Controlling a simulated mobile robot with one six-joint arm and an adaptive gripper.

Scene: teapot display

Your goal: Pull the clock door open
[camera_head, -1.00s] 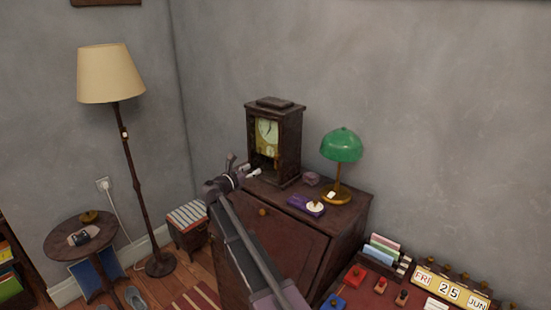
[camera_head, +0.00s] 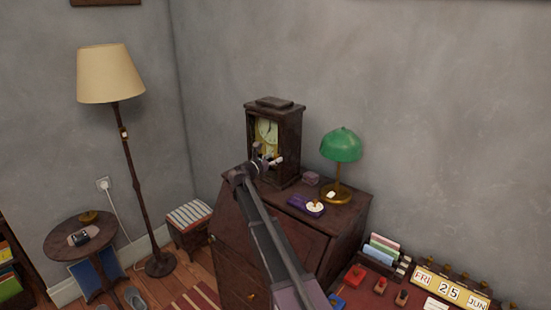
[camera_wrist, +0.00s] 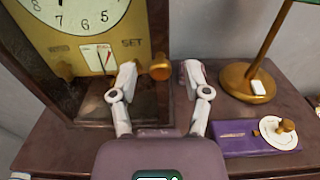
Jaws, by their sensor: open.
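The wooden mantel clock (camera_head: 289,150) stands on top of the dark desk, and its front door appears shut. In the wrist view, the clock's cream dial (camera_wrist: 78,18) and the SET label on its yellow face show close by. A round brass knob (camera_wrist: 160,67) sits at the right side of the clock door. My gripper (camera_wrist: 158,75) is open and empty, with one finger to the left of the knob and one to the right in the picture. I cannot tell whether either finger touches it. In the head view my gripper (camera_head: 270,160) covers the clock's lower front.
A green lamp (camera_head: 341,146) with a brass stand and a purple box (camera_head: 303,204) with a white dial are right of the clock on the desk top (camera_head: 335,220). A floor lamp (camera_head: 112,75) stands left.

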